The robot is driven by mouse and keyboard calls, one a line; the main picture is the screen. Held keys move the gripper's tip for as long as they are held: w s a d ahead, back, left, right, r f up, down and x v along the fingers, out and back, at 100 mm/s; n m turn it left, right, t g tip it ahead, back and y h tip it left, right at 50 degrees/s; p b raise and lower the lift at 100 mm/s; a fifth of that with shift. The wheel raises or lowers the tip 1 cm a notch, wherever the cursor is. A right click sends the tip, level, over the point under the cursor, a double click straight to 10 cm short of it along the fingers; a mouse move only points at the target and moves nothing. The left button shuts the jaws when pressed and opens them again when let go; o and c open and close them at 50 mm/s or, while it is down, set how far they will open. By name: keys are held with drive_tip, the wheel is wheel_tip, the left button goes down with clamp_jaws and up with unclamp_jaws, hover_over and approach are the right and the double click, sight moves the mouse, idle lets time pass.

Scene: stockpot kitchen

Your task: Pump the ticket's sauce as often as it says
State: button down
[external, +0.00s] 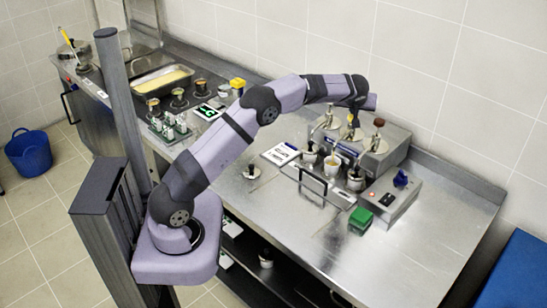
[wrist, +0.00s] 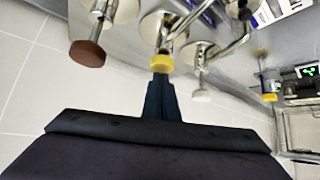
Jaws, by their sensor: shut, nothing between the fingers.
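A metal sauce dispenser (external: 390,150) stands at the back of the counter with three pumps. In the wrist view their knobs are brown (wrist: 87,53), yellow (wrist: 162,63) and white (wrist: 201,96). My gripper (wrist: 162,82) is shut and empty, its tips at or just above the yellow knob; I cannot tell whether they touch. In the external view my gripper (external: 355,107) points down over the middle pump. A white cup (external: 331,166) with yellowish contents stands in front of the dispenser. A white sheet (external: 281,153), perhaps the ticket, lies to the left; its writing is too small to read.
Dark-topped jars (external: 355,180) stand near the cup, behind a small upright panel (external: 313,182). A green block (external: 360,219) and a grey box with a blue knob (external: 391,197) are on the right. The front right counter is clear. A tray (external: 162,79) lies at back left.

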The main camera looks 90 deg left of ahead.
drive_tip(key=shift+f, duration=0.2)
drive_tip(key=shift+r+p, duration=1.1)
drive_tip(key=shift+r, duration=0.6)
drive_tip(key=shift+f, duration=0.15)
drive_tip(key=shift+f+b, duration=1.75)
drive_tip(key=shift+b, duration=0.05)
drive_tip(key=shift+r, duration=0.15)
drive_tip(key=shift+r+p, duration=1.2)
drive_tip(key=shift+r, duration=0.6)
